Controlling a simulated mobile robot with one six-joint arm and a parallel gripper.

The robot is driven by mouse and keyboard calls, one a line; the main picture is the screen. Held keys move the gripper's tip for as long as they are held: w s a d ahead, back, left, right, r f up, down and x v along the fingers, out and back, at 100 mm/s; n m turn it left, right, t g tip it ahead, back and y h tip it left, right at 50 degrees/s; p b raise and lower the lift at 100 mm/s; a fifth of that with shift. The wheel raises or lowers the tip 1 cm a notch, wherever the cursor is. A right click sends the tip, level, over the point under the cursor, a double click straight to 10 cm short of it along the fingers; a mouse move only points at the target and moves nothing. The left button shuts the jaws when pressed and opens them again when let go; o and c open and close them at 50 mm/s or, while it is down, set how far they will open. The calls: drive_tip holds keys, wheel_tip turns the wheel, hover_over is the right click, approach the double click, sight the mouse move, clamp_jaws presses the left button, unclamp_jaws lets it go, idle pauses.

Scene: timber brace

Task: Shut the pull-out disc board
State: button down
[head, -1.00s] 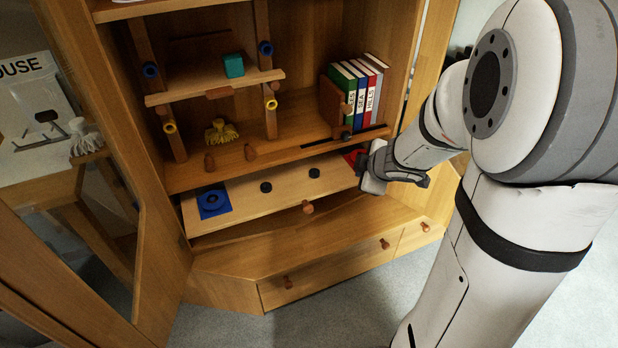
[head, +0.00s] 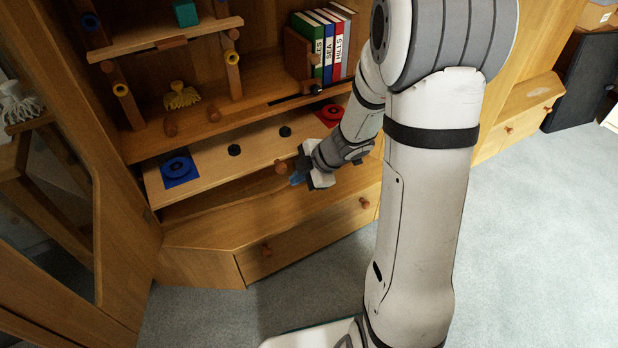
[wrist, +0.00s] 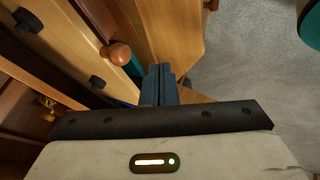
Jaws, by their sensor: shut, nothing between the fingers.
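The pull-out disc board (head: 215,165) is a light wooden panel standing out below the shelf in the head view. A blue square with a blue disc (head: 179,168) lies at its left, a red one (head: 330,113) at its right, with small black pegs between. Its round wooden knob (head: 281,167) is on the front edge and also shows in the wrist view (wrist: 117,54). My gripper (head: 297,178) is shut and empty, just right of the knob and close to the board's front edge. In the wrist view the closed fingers (wrist: 158,84) point beside the knob; I cannot tell if they touch the board.
Below the board is a ledge with a knobbed drawer (head: 310,232). A glass door (head: 60,200) stands open at the left. Books (head: 325,45) and a yellow tufted object (head: 181,96) sit on the shelf above. Carpet (head: 530,220) is clear at the right.

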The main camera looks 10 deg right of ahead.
drive_tip(key=w, duration=0.2)
drive_tip(key=w+a, duration=0.1)
drive_tip(key=w, duration=0.1)
drive_tip(key=shift+a+f+b, duration=0.15)
drive_tip(key=shift+b, duration=0.2)
